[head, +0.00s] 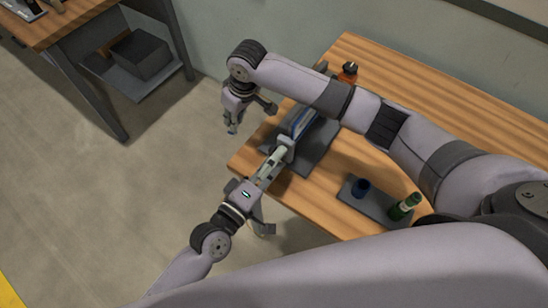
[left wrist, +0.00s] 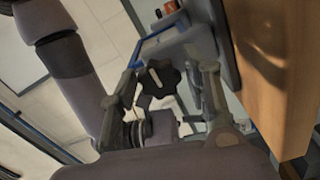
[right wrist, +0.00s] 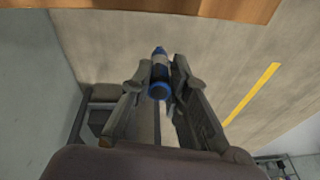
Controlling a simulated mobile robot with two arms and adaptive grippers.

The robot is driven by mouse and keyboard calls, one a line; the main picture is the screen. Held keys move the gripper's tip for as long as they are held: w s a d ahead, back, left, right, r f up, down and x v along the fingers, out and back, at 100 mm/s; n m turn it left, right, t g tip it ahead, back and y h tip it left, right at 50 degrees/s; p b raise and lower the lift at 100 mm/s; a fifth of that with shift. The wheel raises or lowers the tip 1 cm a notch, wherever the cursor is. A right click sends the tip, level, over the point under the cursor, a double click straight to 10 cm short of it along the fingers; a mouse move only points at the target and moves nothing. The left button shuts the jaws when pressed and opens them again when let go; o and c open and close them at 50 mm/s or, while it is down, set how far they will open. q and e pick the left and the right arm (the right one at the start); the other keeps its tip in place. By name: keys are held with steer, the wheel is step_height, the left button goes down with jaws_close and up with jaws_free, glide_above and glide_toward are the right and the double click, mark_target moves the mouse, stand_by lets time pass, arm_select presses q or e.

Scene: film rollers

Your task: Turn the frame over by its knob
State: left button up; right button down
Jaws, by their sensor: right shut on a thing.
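The frame (head: 300,121) is a blue-edged panel in a dark grey stand near the table's left edge; its blue edge also shows in the left wrist view (left wrist: 160,42). Its knob (left wrist: 158,79) is black and star-shaped with a pale line across it; I cannot make it out in the head view. My left gripper (left wrist: 168,76) is open, with one finger on each side of the knob and visible gaps between. My right gripper (right wrist: 158,80) is shut on a blue and black cylinder (right wrist: 159,90) and holds it off the table's left edge, over the floor.
My right arm stretches across above the table. The table's right rear part is clear.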

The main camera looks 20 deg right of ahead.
arm_select(q)
steer(key=shift+o, duration=1.1)
steer(key=shift+r, duration=0.1)
steer(key=v, duration=1.2)
